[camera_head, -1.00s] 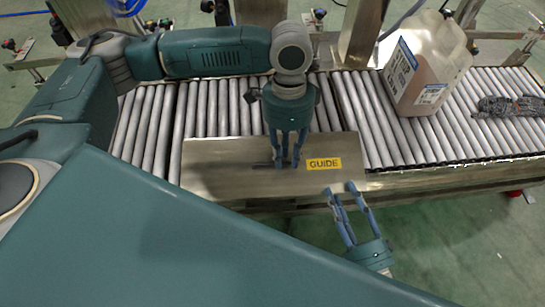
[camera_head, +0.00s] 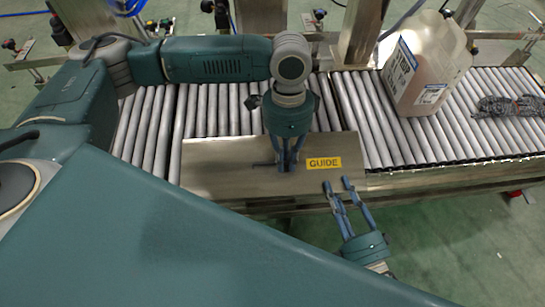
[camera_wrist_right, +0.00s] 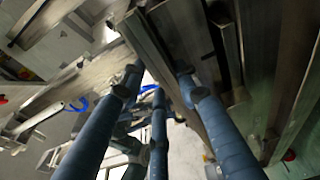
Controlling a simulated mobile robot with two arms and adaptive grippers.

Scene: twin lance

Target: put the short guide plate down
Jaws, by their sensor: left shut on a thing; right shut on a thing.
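The short guide plate (camera_head: 225,168) is a flat metal sheet with a yellow GUIDE label. In the head view it lies flat over the front part of the roller conveyor, its near edge along the conveyor's front side. I cannot tell whether it touches the rollers. My left gripper (camera_head: 288,166) points down at the plate's middle, left of the label, and is shut on it. My right gripper (camera_head: 338,184) reaches up from the front to the plate's near edge, right of the middle, and is shut on that edge. The right wrist view shows its blue fingers (camera_wrist_right: 160,95); the contact is unclear there.
The roller conveyor (camera_head: 445,130) runs across the view. A jug of pale brown liquid (camera_head: 425,65) stands on it to the right, with a dark, mesh-like bundle (camera_head: 510,105) beyond. Metal posts (camera_head: 360,35) stand behind. Rollers between plate and jug are clear.

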